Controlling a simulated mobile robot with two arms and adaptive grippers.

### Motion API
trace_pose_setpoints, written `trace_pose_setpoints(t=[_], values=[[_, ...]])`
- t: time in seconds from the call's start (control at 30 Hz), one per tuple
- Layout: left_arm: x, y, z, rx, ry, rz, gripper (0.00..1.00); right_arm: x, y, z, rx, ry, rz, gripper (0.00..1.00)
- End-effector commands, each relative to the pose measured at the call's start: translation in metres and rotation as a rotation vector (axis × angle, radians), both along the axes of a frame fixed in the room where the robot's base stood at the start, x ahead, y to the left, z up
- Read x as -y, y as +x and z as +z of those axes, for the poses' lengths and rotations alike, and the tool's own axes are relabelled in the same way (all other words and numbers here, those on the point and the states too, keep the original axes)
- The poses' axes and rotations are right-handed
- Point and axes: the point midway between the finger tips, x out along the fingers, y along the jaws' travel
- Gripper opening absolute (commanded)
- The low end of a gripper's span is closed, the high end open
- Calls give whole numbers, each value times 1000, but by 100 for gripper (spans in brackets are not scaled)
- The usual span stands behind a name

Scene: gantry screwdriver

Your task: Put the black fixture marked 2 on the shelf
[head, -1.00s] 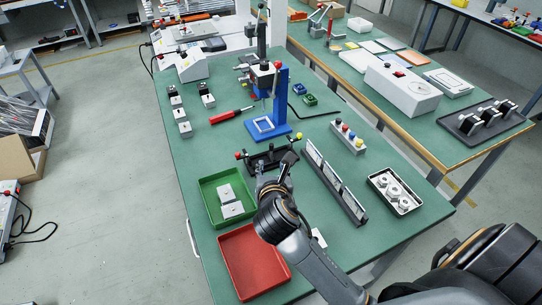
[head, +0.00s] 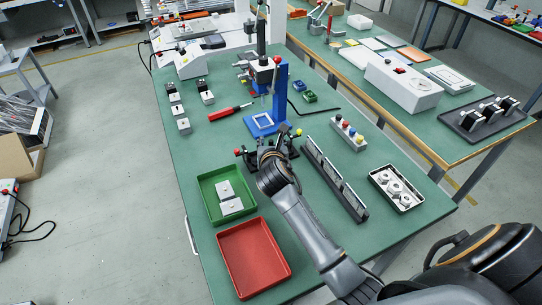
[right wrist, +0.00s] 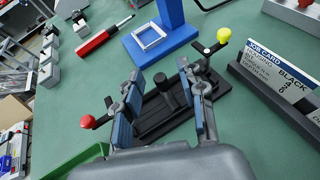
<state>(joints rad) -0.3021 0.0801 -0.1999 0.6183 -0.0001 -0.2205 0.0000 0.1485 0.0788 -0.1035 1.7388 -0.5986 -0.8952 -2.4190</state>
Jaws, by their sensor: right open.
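The black fixture (head: 242,154) lies on the green table in front of the blue stand, largely hidden by my right gripper in the head view. The right wrist view shows it better (right wrist: 160,122): a long black base with a central post and ball-ended levers, one red, one yellow. No number 2 is readable on it. My right gripper (right wrist: 161,84) is open just above it, its blue-padded fingers spread on either side of the central post; I cannot tell whether they touch it. My left gripper is not in view. I cannot tell which surface is the named shelf.
The blue stand (head: 282,95) rises just behind the fixture. A green tray (head: 208,190) and red tray (head: 253,262) lie at left and front. A job-card rack (head: 335,178) stands close on the right. A red screwdriver (head: 223,113) lies at the left.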

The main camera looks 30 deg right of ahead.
Motion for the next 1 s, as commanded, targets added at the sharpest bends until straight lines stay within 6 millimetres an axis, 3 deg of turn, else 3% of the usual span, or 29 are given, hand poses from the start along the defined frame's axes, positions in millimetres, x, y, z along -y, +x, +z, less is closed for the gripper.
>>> trace_pose_setpoints(t=[0.1,0.37,0.57,0.6,1.0], values=[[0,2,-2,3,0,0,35,4,9,-5,-1,1,1,40],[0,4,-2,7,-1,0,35,5,11,-6,-1,1,1,40],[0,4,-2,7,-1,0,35,5,11,-6,-1,1,1,2],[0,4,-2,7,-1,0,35,5,11,-6,-1,1,1,0],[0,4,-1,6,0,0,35,5,12,-3,5,-1,2,0]])
